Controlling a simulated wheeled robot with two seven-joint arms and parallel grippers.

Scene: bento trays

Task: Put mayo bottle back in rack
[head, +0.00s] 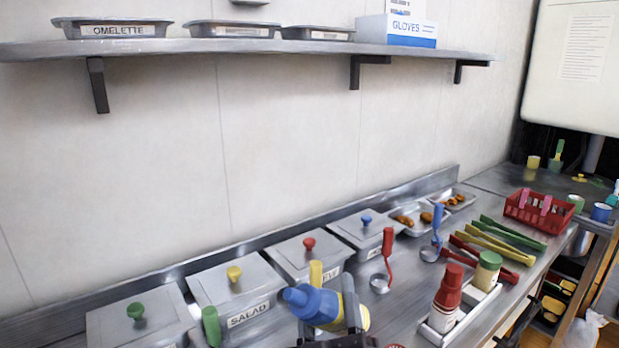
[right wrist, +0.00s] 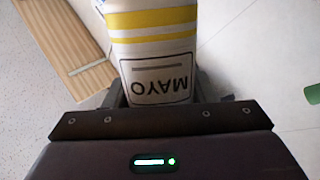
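The mayo bottle (head: 312,303) has a blue top and yellow bands and is tilted, its top toward the left, at the bottom middle of the head view. In the right wrist view its white body with the MAYO label (right wrist: 160,80) stands upside down between the fingers. My right gripper (head: 335,318) is shut around the bottle in front of the lidded containers, left of the rack. The rack (head: 432,333) is a pale metal holder on the counter, bearing a red-topped bottle (head: 449,288) and a green-topped bottle (head: 486,270). My left gripper is not in view.
Lidded containers, one marked SALAD (head: 240,285), line the counter's back. Red (head: 387,255) and blue (head: 437,228) ladles and several tongs (head: 500,240) lie near the rack. A red basket (head: 540,212) stands at right. A shelf (head: 250,46) hangs above.

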